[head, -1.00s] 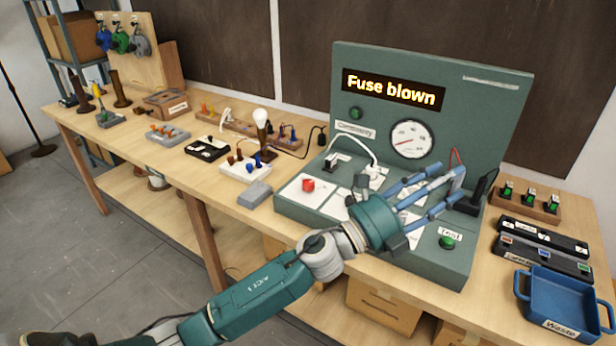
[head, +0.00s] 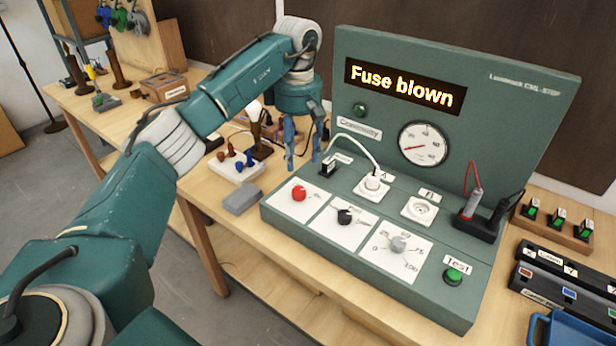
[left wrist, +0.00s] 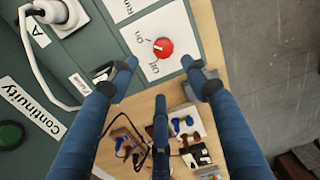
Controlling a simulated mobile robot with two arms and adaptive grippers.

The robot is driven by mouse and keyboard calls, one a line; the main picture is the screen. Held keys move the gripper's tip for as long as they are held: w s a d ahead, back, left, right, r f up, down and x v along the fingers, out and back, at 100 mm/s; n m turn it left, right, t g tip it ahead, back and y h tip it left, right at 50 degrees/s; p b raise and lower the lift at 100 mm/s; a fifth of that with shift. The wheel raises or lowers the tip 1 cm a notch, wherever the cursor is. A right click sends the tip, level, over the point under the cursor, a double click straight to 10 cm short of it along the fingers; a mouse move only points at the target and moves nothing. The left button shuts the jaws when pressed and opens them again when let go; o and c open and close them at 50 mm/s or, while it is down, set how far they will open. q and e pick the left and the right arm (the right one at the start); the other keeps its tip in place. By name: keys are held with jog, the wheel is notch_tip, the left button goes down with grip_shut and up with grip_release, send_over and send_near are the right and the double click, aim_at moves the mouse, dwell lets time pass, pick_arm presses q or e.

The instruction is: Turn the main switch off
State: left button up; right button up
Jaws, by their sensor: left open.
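The red knob (head: 299,193) sits on a white plate at the left front of the green test panel (head: 365,270). In the left wrist view the red knob (left wrist: 163,47) has "On" and "Off" marks beside it; I cannot tell surely which its pointer meets. My left gripper (head: 303,145) points down above the panel's left edge, behind the knob, apart from it. In the left wrist view my left gripper (left wrist: 163,85) has its fingers spread and empty, with the knob just beyond them. My right gripper is not in view.
A display (head: 404,84) reads "Fuse blown". A white plug (head: 372,182) with a cable is in socket A, close to the gripper. A black switch (head: 328,166), black knob (head: 345,216) and grey knob (head: 398,243) are nearby. A grey block (head: 243,198) lies left of the panel.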

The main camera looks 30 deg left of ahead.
aim_at(298, 190)
pick_arm(q)
jog(key=shift+s+f+p, duration=0.4)
jog(key=shift+s+f, duration=0.5)
notch_tip(298, 190, down, 3)
jog(key=shift+d+f+p, duration=0.1)
jog(key=shift+f+p, duration=0.1)
jog(key=shift+p, duration=0.25)
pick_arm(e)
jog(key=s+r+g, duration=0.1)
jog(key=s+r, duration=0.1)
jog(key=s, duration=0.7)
pick_arm(q)
jog(key=f, duration=0.3)
jog(key=shift+w+p, duration=0.35)
jog(key=shift+f, duration=0.75)
jog(key=c, duration=1.1)
jog(key=shift+c, duration=0.2)
jog(key=shift+n, duration=0.3)
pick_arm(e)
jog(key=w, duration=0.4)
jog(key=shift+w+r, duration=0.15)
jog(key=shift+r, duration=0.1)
